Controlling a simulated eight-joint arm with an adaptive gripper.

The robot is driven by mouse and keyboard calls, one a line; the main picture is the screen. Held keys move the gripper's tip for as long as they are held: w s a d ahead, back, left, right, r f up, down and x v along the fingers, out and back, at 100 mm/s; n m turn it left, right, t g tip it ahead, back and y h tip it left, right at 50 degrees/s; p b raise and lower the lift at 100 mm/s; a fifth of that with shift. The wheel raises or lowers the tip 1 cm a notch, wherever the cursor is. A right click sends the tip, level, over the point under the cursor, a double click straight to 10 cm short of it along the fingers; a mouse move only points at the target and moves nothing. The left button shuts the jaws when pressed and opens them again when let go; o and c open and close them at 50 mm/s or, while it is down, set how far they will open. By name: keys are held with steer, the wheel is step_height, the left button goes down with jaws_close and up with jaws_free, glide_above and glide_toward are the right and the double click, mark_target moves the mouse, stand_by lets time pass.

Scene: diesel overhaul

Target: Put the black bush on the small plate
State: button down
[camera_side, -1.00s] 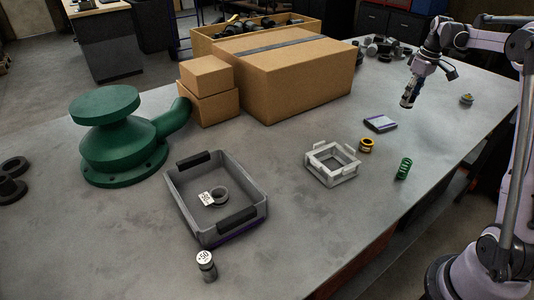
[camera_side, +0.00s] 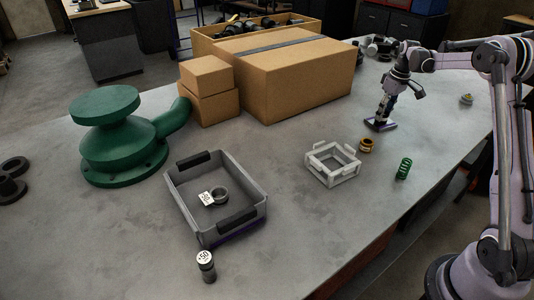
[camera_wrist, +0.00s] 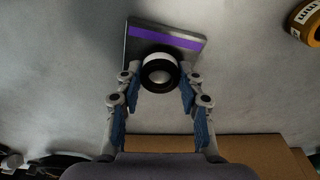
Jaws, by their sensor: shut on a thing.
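The small plate (camera_side: 378,124) is a flat dark slab with a purple band, lying on the grey table right of centre in the side view. In the wrist view the plate (camera_wrist: 190,42) is behind the fingertips. My gripper (camera_side: 384,116) is over the plate, pointing down. In the wrist view my gripper (camera_wrist: 160,86) is shut on the black bush (camera_wrist: 147,74), a dark ring with a pale band, which overlaps the plate's lower edge. In the side view the bush is largely hidden, and I cannot tell whether it touches the plate.
A grey tray (camera_side: 190,213) holds a ring and a label. A large cardboard box (camera_side: 300,85) stands behind to the left. Table around the plate is mostly clear.

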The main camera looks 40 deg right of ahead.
mark_target(387, 115)
steer(key=shift+f, duration=0.1)
steer(key=c, duration=0.8)
jaws_free()
step_height(387, 115, up, 11)
steer(key=s, duration=0.1)
steer(key=a+r+t, duration=0.1)
steer(key=a+r, duration=0.3)
steer(key=a, duration=0.7)
steer(key=s+a+f+t, duration=0.15)
steer(key=s+a, duration=0.35)
steer(key=a, duration=0.5)
steer(key=s+a+t, duration=0.2)
steer(key=s+a, duration=0.3)
steer(key=a, duration=0.5)
steer(key=shift+t, duration=0.65)
steer(key=s+a+f, duration=0.5)
steer(key=s+a, duration=0.1)
steer(key=shift+s+f, duration=0.3)
steer(key=shift+f, duration=0.1)
